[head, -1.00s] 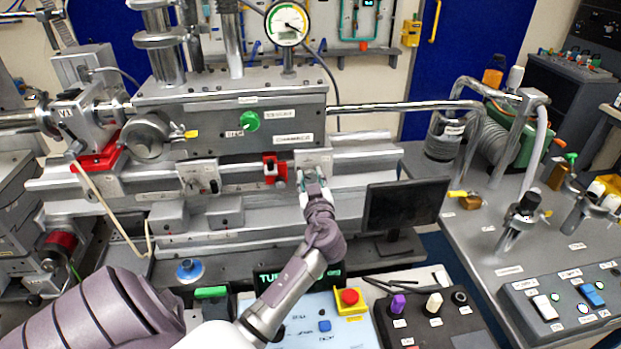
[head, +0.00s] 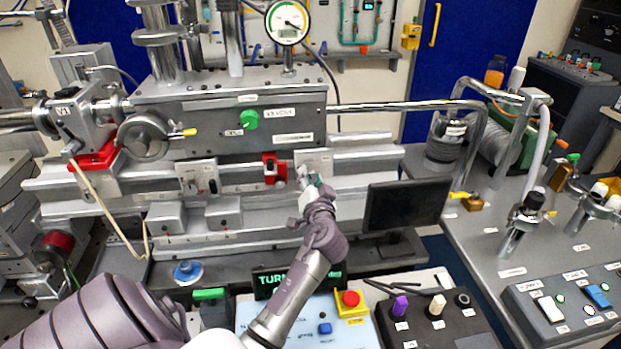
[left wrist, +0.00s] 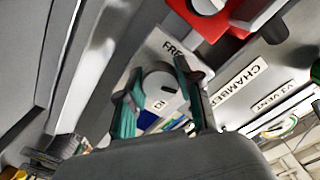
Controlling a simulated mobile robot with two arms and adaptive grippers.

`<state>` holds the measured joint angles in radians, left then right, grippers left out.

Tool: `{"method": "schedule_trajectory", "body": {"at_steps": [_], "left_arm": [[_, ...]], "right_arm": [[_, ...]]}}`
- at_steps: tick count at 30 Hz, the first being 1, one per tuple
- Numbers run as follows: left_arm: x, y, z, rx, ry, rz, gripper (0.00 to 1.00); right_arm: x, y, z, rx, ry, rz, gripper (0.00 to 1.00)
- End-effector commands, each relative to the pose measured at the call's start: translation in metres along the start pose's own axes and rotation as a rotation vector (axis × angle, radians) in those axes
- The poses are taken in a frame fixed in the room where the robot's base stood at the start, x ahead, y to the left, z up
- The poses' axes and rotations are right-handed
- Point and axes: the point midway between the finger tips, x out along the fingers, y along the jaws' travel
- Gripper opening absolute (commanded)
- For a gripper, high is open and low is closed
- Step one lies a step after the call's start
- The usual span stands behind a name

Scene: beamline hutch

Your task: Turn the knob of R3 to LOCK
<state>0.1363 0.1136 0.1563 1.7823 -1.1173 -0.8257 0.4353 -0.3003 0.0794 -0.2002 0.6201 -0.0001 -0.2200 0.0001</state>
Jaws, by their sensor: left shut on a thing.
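My left gripper (head: 306,184) reaches up to a light plate (head: 316,158) on the front rail, right of a red block (head: 274,168). In the left wrist view its two teal-padded fingers (left wrist: 158,98) stand on either side of a round pale grey knob (left wrist: 160,82) with a dark mark and are shut on it. The plate there (left wrist: 157,45) shows lettering that begins "FRE", partly covered by a finger. I cannot read LOCK or R3 in either view. In the head view the gripper hides the knob. My right gripper is not in view.
A similar plate with a dark lever (head: 212,186) sits further left on the rail. A dark monitor (head: 405,205) stands close to the right of my left arm. Below are a yellow-based red button (head: 350,299) and a black knob box (head: 430,318).

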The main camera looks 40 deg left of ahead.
Motion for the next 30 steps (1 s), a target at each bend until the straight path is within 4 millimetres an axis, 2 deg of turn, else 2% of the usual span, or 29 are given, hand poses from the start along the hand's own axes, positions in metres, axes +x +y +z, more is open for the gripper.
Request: {"method": "schedule_trajectory", "body": {"at_steps": [6,13,30], "left_arm": [[0.0000,-0.0005,-0.0002,0.160,-0.002,0.000,0.00],[0.0000,-0.0002,0.0001,0.270,-0.002,0.000,0.00],[-0.0001,0.0002,0.0004,0.328,-0.001,0.001,0.00]], "right_arm": [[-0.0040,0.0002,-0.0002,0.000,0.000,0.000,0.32],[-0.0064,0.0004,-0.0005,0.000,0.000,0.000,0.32],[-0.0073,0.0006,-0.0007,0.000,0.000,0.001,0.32]]}}
